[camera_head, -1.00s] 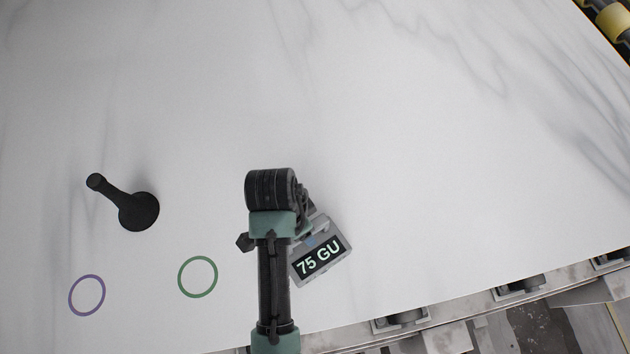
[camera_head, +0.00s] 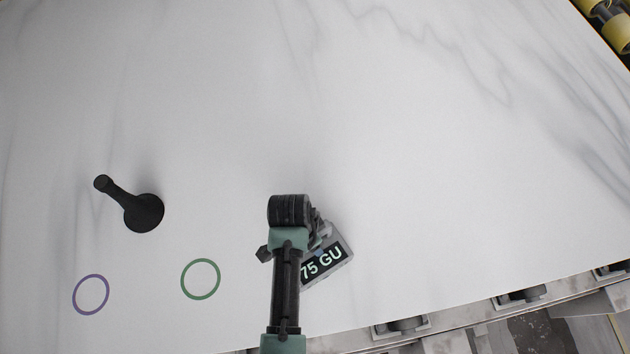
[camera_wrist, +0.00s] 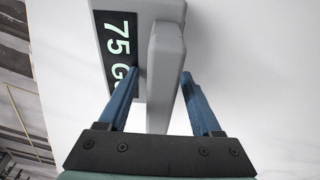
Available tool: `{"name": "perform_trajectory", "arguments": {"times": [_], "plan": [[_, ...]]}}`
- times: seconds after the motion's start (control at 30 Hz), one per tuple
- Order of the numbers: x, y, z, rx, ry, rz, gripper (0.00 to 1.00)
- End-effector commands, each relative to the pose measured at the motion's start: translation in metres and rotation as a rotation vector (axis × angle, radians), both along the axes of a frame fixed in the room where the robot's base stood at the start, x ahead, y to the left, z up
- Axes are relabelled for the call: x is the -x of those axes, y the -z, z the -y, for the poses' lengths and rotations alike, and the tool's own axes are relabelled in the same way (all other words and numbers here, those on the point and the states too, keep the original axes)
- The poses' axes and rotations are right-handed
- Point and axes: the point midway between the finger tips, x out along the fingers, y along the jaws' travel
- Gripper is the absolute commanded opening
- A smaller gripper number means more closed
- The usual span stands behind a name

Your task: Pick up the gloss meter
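The gloss meter (camera_head: 336,264) is a grey block with a black display reading "75 GU". It lies on the white slab, partly covered by my arm in the head view. In the wrist view its display (camera_wrist: 118,50) and its raised grey handle (camera_wrist: 166,70) show large. My gripper (camera_wrist: 160,75) has two blue fingers spread apart, one on each side of the handle. The right fingertip is close to the handle and a gap shows on the left. Whether either finger touches cannot be told. In the head view the fingers are mostly hidden.
A black stemmed object with a round base (camera_head: 143,212) stands left on the slab (camera_head: 450,180). A purple ring (camera_head: 91,294) and a green ring (camera_head: 201,279) are marked at front left. The slab's front edge runs below the meter. The middle and right are clear.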

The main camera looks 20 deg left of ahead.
Motion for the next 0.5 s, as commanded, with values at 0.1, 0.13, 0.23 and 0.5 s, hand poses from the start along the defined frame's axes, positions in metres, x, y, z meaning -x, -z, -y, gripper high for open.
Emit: {"name": "perform_trajectory", "arguments": {"times": [0.1,0.13,0.23,0.5], "plan": [[-0.0002,-0.0003,-0.0001,0.0,0.0,0.0,0.42],[-0.0002,-0.0003,-0.0001,0.0,0.0,0.0,0.37],[-0.0002,-0.0004,-0.0001,0.0,0.0,0.0,0.19],[-0.0002,-0.0005,-0.0001,0.0,0.0,0.0,0.0]]}}
